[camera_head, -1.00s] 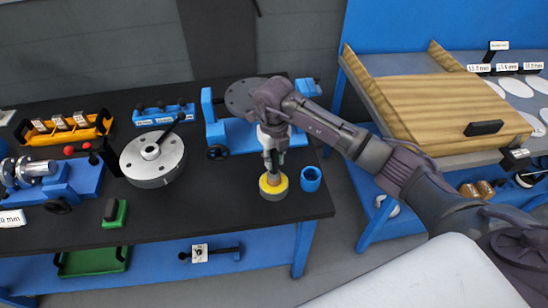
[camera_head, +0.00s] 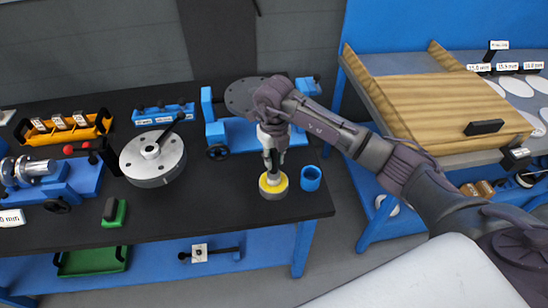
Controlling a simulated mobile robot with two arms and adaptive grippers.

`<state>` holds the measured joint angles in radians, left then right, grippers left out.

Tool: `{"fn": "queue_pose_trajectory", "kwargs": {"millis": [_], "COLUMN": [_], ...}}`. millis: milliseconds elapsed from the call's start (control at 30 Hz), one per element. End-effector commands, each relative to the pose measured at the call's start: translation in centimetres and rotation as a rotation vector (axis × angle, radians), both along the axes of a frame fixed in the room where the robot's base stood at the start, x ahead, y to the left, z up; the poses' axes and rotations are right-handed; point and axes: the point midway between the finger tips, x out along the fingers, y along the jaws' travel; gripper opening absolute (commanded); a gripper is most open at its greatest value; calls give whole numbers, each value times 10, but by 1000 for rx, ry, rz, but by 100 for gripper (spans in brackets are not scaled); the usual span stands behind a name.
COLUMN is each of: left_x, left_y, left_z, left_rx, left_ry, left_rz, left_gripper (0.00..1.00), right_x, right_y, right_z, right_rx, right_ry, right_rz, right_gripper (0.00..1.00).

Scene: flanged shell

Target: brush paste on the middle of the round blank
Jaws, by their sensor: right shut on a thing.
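My right gripper (camera_head: 272,148) points down over the bench and is shut on a slim tool, probably the brush, mostly hidden by the fingers. The tool's lower end (camera_head: 272,177) is at a low round pot with a yellow top (camera_head: 265,187); whether it touches the contents is unclear. A dark grey round disc (camera_head: 240,97), apparently the round blank, lies on a blue stand behind the gripper, its right part hidden by my wrist. A silver flanged disc with a raised hub (camera_head: 168,165) sits to the left. My left gripper is not in view.
A blue clamp fixture (camera_head: 75,182), an orange tray (camera_head: 70,130) and a green block (camera_head: 116,214) are at left. Black bench top is free between the silver disc and pot.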

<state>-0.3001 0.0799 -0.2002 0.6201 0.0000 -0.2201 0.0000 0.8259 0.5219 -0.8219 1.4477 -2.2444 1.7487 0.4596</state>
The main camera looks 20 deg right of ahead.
Motion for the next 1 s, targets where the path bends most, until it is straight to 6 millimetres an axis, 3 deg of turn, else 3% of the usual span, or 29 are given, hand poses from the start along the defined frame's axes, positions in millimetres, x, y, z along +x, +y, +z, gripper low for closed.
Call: {"fn": "queue_pose_trajectory", "kwargs": {"millis": [433,1000], "left_x": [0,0], "left_y": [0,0], "left_z": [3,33], "left_rx": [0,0], "left_ry": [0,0], "left_rz": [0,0], "left_gripper": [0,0], "right_x": [-1,0], "right_y": [0,0], "right_z": [3,50], "right_rx": [-1,-1], "right_ry": [3,1], "right_rz": [1,0], "right_gripper": [0,0]}}
